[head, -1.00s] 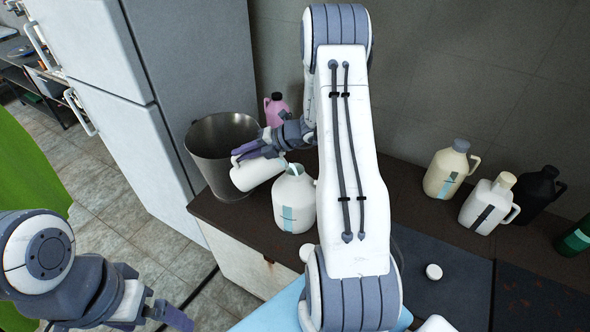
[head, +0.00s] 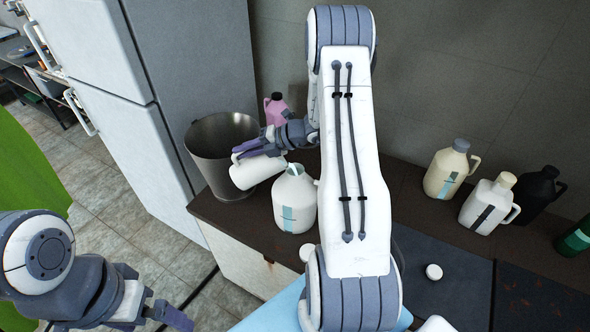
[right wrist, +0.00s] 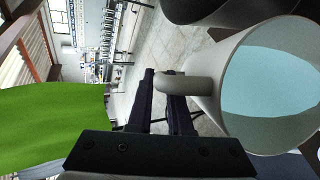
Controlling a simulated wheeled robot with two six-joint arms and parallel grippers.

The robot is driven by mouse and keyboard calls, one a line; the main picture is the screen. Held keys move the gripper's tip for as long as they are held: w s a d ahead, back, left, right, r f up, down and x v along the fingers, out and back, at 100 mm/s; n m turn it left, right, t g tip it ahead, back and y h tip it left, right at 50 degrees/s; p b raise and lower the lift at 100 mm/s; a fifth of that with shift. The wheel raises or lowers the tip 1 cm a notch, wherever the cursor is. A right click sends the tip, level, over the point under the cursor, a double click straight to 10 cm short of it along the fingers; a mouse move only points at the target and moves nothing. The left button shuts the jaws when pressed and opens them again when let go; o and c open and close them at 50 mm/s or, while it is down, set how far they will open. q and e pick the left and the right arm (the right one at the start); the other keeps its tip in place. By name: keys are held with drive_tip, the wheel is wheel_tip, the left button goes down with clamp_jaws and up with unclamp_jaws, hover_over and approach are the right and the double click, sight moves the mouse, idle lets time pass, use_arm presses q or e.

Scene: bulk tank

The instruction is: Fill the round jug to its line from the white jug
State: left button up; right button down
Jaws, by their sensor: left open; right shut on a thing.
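The white jug (head: 257,172) is held tilted in the head view, its mouth towards the right. My right gripper (head: 262,146) is shut on its handle (right wrist: 185,86). In the right wrist view, pale blue liquid (right wrist: 270,85) shows inside the white jug. The round jug (head: 294,212), whitish with a teal strip on its side, stands upright on the counter, just right of the white jug's mouth. A pale streak shows at its neck; I cannot clearly tell its liquid level. My left gripper (head: 160,308) is open and empty at the lower left, away from both jugs.
A metal bucket (head: 198,155) stands behind the white jug, with a pink bottle (head: 276,108) nearby. Cream (head: 448,172), white (head: 489,205) and black (head: 537,190) bottles stand at right on the dark counter (head: 425,215). A fridge (head: 110,120) is at left. White caps (head: 434,272) lie nearby.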

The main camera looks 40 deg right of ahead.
sight(237, 161)
drive_tip(key=shift+s+d+r+m+t+y+b, duration=0.15)
drive_tip(key=shift+s+d+r+t+y+b, duration=0.1)
drive_tip(key=shift+d+r+y, duration=0.2)
drive_tip(key=shift+s+d+r+m+t+y+b, duration=0.15)
drive_tip(key=shift+d+r+t+y+b, duration=0.15)
drive_tip(key=shift+d+r, duration=0.2)
idle(2.0)
drive_tip(key=shift+a, duration=0.1)
drive_tip(key=shift+w+a+f+g+h+p, duration=0.25)
drive_tip(key=shift+a+f+g+h+p, duration=0.15)
drive_tip(key=shift+a, duration=0.2)
drive_tip(key=shift+w+a+f+g+h+p, duration=0.25)
drive_tip(key=shift+a+f+p, duration=0.15)
drive_tip(key=shift+a+f, duration=0.15)
drive_tip(key=f+h, duration=0.1)
drive_tip(key=a+f+n+g+h, duration=0.1)
drive_tip(key=f, duration=0.1)
drive_tip(key=shift+w+a, duration=0.1)
drive_tip(key=shift+w, duration=0.1)
drive_tip(key=shift+f+b, duration=0.1)
drive_tip(key=shift+b, duration=0.2)
drive_tip(key=w+a+f+n+g+h+b, duration=0.1)
drive_tip(key=a+f+g+h, duration=0.1)
drive_tip(key=f, duration=0.4)
drive_tip(key=w+a+f+n+g+h+b, duration=0.1)
drive_tip(key=a+f+g+h+b, duration=0.1)
drive_tip(key=a+f+h, duration=0.2)
drive_tip(key=shift+w+a+f+n+h, duration=0.15)
drive_tip(key=shift+w+f+n+h, duration=0.25)
drive_tip(key=shift+f+h, duration=1.05)
